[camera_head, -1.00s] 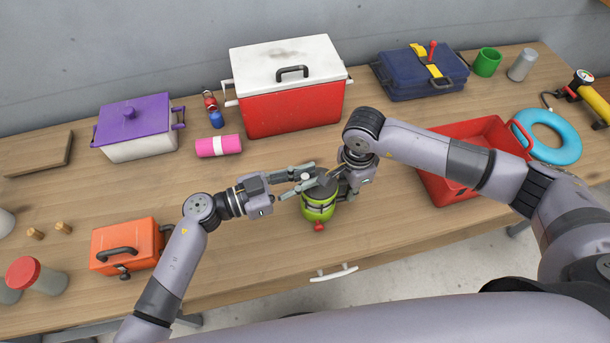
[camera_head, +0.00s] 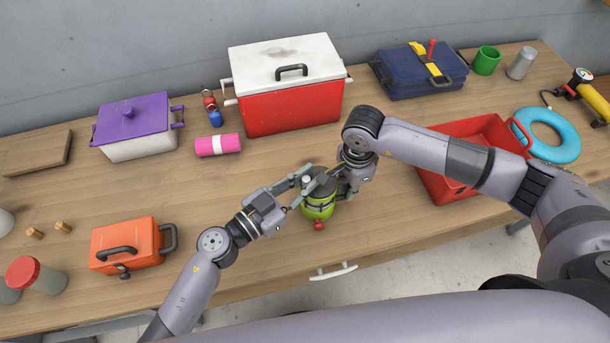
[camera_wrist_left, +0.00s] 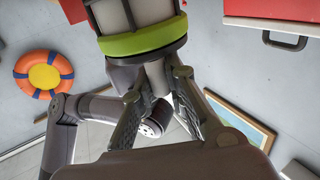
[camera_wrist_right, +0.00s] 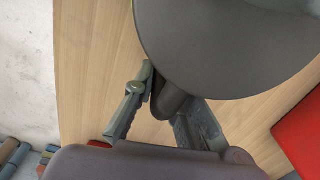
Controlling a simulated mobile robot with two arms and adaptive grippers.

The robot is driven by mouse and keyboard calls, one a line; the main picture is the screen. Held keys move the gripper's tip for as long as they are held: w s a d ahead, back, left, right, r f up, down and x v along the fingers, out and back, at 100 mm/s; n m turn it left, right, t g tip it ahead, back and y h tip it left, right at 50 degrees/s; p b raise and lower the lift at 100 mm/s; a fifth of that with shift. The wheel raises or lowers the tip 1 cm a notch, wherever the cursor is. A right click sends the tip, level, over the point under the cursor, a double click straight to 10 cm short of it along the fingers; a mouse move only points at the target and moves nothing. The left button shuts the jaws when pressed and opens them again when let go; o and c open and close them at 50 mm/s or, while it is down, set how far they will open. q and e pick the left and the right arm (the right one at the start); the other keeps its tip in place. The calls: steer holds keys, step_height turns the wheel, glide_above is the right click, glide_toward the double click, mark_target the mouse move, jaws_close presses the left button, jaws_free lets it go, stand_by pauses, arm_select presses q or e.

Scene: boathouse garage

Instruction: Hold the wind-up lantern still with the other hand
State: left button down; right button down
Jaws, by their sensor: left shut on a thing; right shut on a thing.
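The wind-up lantern (camera_head: 318,208) stands upright near the table's front edge, with a lime-green body, a dark grey top and a red knob at its front. My left gripper (camera_head: 304,184) reaches in from the left and is shut on a small part at the lantern's top; a light grey post shows between its fingers in the left wrist view (camera_wrist_left: 158,84). My right gripper (camera_head: 342,186) is at the lantern's right side. In the right wrist view (camera_wrist_right: 167,95) its fingers are shut on a dark stub of the lantern. The fingers partly hide the lantern's top.
A red tray (camera_head: 437,188) lies right of the lantern, partly under my right arm. An orange case (camera_head: 125,243) stands to the left. A red cooler with a white lid (camera_head: 290,108) and a pink roll (camera_head: 217,145) are behind. The wood between is clear.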

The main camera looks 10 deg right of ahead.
arm_select(q)
steer(key=shift+s+d+r+n+t+y, duration=0.1)
steer(key=shift+s+d+n+t+y, duration=0.15)
steer(key=shift+n+t+y, duration=0.65)
steer(key=shift+s+d+f+n+t+y, duration=0.1)
steer(key=shift+s+d+n+t+y, duration=0.1)
steer(key=shift+n+t+y, duration=0.75)
steer(key=shift+s+d+r+n+t+y, duration=0.15)
steer(key=shift+s+n+t+y, duration=0.1)
steer(key=shift+n+t+y, duration=0.65)
steer(key=shift+t, duration=0.25)
steer(key=shift+a+y, duration=0.1)
steer(key=shift+y, duration=0.25)
steer(key=c, duration=1.6)
jaws_free()
steer(key=shift+o, duration=0.2)
steer(key=shift+a, duration=0.1)
steer(key=v, duration=1.2)
steer(key=shift+f, duration=0.25)
